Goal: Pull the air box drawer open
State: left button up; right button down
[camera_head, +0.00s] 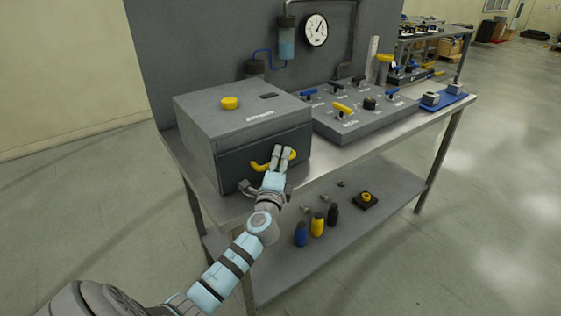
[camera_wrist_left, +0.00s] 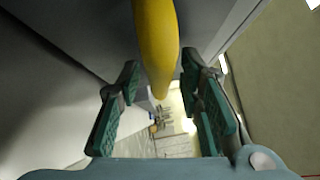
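The air box (camera_head: 240,108) is a grey box at the left end of the bench, with a yellow knob (camera_head: 230,103) on top. Its dark drawer front (camera_head: 235,168) looks flush with the box. A yellow bar handle (camera_head: 258,166) runs across that front. My left gripper (camera_head: 282,156) is at the handle. In the left wrist view, the handle (camera_wrist_left: 156,40) lies between the two green-padded fingers, with gaps visible on both sides. The left gripper is open around it and not clamped. My right gripper is in neither view.
A grey panel (camera_head: 365,124) with blue and yellow levers stands right of the box. A blue tray (camera_head: 450,103) lies at the bench's right end. The lower shelf (camera_head: 385,185) holds several small bottles. The floor in front of the bench is clear.

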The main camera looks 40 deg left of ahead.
pick_arm(q)
grip_shut()
jog(key=shift+d, duration=0.1)
